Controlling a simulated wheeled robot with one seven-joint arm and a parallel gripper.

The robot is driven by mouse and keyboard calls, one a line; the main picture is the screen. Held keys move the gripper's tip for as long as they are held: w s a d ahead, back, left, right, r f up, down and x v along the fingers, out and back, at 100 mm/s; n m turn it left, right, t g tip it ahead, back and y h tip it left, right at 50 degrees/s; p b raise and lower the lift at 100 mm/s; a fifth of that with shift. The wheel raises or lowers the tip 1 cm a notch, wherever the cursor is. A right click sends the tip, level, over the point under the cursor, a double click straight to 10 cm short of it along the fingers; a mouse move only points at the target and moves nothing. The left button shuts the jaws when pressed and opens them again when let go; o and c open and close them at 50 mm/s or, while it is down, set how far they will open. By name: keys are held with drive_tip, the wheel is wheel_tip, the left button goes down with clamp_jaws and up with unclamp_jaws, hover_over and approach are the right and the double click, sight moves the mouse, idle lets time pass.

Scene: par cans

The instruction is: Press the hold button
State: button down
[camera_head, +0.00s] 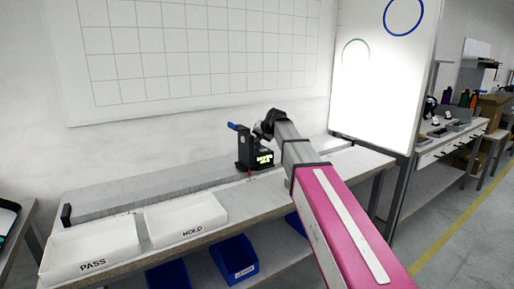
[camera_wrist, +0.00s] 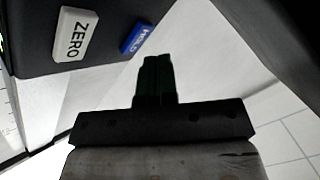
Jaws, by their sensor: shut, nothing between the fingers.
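The blue hold button (camera_wrist: 137,40) shows in the wrist view on the dark device (camera_wrist: 75,25), beside a white button marked ZERO (camera_wrist: 75,34). The device (camera_head: 245,152) stands on the bench in the head view, with a small lit yellow-green display. My gripper (camera_wrist: 156,60) is shut and empty. In the wrist view its fingertips appear just below and to the right of the hold button. I cannot tell whether they touch it. In the head view my wrist is at the device's upper right, and the fingers are too small to make out.
White trays marked PASS (camera_head: 93,265) and HOLD (camera_head: 192,231) stand at the left of the bench. Blue bins (camera_head: 235,258) sit on the shelf below. A gridded board (camera_head: 200,50) hangs behind, and a whiteboard (camera_head: 385,100) stands at the right. Bench right of the device looks clear.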

drive_tip(key=shift+r, duration=0.2)
drive_tip(key=shift+r, duration=2.4)
